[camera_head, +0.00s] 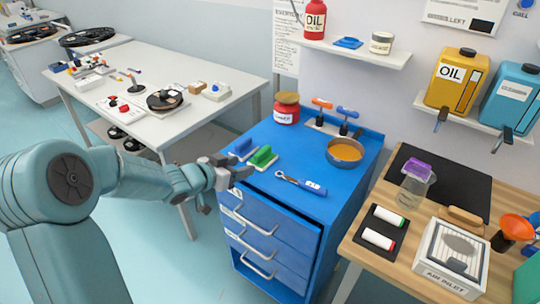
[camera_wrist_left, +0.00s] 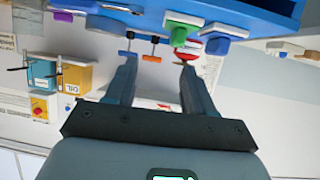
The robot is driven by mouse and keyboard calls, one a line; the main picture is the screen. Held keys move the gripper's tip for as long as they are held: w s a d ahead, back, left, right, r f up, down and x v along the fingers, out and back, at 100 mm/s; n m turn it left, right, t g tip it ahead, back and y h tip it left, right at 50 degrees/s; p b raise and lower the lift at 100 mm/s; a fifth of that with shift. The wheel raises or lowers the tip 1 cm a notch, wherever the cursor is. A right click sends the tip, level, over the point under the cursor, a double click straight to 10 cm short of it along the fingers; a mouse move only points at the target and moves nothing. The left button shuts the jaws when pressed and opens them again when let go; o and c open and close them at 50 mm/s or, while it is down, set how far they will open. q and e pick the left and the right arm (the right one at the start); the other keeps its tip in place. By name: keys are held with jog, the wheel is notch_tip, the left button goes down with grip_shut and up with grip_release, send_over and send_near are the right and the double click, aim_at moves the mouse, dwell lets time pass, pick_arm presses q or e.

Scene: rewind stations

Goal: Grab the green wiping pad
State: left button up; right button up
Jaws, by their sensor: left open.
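The green wiping pad (camera_head: 262,156) sits on the top of the blue cabinet (camera_head: 290,212), near its left edge, on a light base. A blue pad (camera_head: 242,147) on a similar base is beside it, to the left. My left gripper (camera_head: 232,167) is at the cabinet's left edge, just left of and in front of the green pad, apart from it. In the left wrist view the jaws (camera_wrist_left: 158,65) are open with nothing between them, and the green pad (camera_wrist_left: 184,20) shows beyond them. My right gripper is not in view.
On the cabinet are a red tin (camera_head: 286,112), two upright clamps, a copper-coloured bowl (camera_head: 345,152) and a blue-handled tool (camera_head: 301,182). A white table (camera_head: 180,65) with several parts stands at left. A wooden bench (camera_head: 385,258) stands at right.

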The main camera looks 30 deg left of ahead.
pick_arm(q)
jog(key=a, duration=0.1)
send_near(261, 151)
jog(key=shift+n+y, duration=0.3)
jog(key=shift+y, duration=0.1)
jog(key=x, duration=0.5)
jog(key=shift+d+f, duration=0.2)
jog(key=shift+w+d+f+p, duration=0.1)
jog(key=shift+w+p, duration=0.2)
jog(key=x, duration=0.2)
jog(key=p+x, duration=0.1)
jog(key=x, duration=0.1)
jog(key=shift+w, duration=0.65)
grip_shut()
